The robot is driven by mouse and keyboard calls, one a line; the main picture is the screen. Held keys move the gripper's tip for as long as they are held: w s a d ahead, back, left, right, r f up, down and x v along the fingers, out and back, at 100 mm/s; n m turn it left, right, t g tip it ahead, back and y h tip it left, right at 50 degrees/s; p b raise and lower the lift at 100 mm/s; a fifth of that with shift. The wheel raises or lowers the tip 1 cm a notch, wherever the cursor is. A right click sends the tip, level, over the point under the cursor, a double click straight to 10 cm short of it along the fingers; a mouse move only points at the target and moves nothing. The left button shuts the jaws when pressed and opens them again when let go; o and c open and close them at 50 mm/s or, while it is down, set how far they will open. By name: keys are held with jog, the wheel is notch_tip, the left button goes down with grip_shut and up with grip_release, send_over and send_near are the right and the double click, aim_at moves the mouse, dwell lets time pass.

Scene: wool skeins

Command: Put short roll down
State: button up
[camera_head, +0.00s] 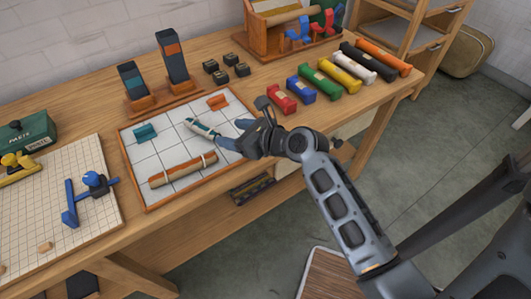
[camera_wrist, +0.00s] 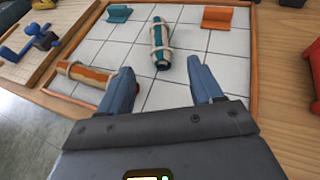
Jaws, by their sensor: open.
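A short teal roll with cream bands (camera_head: 203,128) lies on the white tiled board with an orange rim (camera_head: 150,207). It also shows in the wrist view (camera_wrist: 161,44), lying just beyond my fingertips. My gripper (camera_head: 228,135) is open and empty over the right part of the board, and its two blue fingers (camera_wrist: 160,68) stand apart, with only tiles between them. A longer orange-brown roll with cream bands (camera_head: 183,170) lies near the board's front edge; in the wrist view (camera_wrist: 92,73) it is left of my left finger, partly hidden by it.
A teal block (camera_head: 145,133) and an orange block (camera_head: 218,102) sit at the board's back. Two dark upright blocks (camera_head: 172,55) stand behind it. Several coloured rolls (camera_head: 345,72) line the table's right side. A gridded mat with a blue tool (camera_head: 72,205) lies left.

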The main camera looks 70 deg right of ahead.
jog(key=s+a+n, duration=1.3)
jog(key=a+n, duration=0.1)
jog(key=n, duration=0.3)
jog(key=s+a+r+n+y, duration=0.1)
jog(key=s+a+r+n, duration=0.2)
jog(key=n, duration=0.7)
jog(key=s+a+r+n+t+y, duration=0.1)
jog(key=s+a+r+n, duration=0.2)
jog(key=s+r+n, duration=0.5)
jog(key=s+n, duration=0.1)
jog(key=n, duration=0.2)
jog(key=shift+s+a+y, duration=0.2)
jog(key=shift+y, duration=0.2)
